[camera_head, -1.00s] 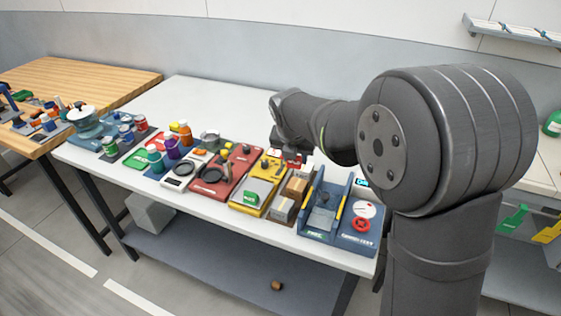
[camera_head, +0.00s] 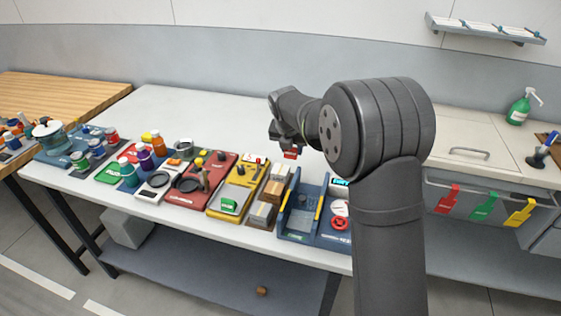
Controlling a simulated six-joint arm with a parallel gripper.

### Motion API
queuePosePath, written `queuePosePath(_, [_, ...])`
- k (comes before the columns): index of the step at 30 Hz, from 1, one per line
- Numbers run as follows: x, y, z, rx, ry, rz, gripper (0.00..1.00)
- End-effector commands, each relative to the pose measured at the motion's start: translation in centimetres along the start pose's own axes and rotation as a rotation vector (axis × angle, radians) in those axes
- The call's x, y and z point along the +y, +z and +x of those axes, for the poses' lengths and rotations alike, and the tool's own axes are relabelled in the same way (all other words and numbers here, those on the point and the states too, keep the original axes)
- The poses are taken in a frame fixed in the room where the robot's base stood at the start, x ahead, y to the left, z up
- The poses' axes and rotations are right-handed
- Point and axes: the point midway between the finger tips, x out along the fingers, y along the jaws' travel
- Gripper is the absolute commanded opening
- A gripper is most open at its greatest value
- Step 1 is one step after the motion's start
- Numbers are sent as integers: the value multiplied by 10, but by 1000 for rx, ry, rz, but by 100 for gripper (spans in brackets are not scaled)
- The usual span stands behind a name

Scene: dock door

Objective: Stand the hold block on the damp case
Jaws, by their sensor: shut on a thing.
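My gripper (camera_head: 289,147) is at the end of the bent arm, above the white table behind the case area. It is shut on a small red block (camera_head: 291,155), apparently the hold block, which is partly hidden by the jaws and held clear of the table. I cannot tell which is the damp case, as no marking is readable.
Red, green and yellow tags hang from the right cabinet. The white table (camera_head: 190,105) is bare at the back.

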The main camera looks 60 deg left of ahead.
Motion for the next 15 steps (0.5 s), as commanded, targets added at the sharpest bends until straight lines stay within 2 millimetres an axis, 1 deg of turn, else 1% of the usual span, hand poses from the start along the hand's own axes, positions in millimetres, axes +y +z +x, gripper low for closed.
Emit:
queuePosePath(1, [12, -2, 7, 0, 0, -4, 12])
queuePosePath(3, [22, -4, 13, 1, 0, -3, 12])
queuePosePath(6, [32, -6, 19, 0, 0, -1, 12])
queuePosePath(11, [36, -9, 26, 1, -1, 0, 12])
queuePosePath(15, [36, -16, 44, 2, -2, -1, 12])
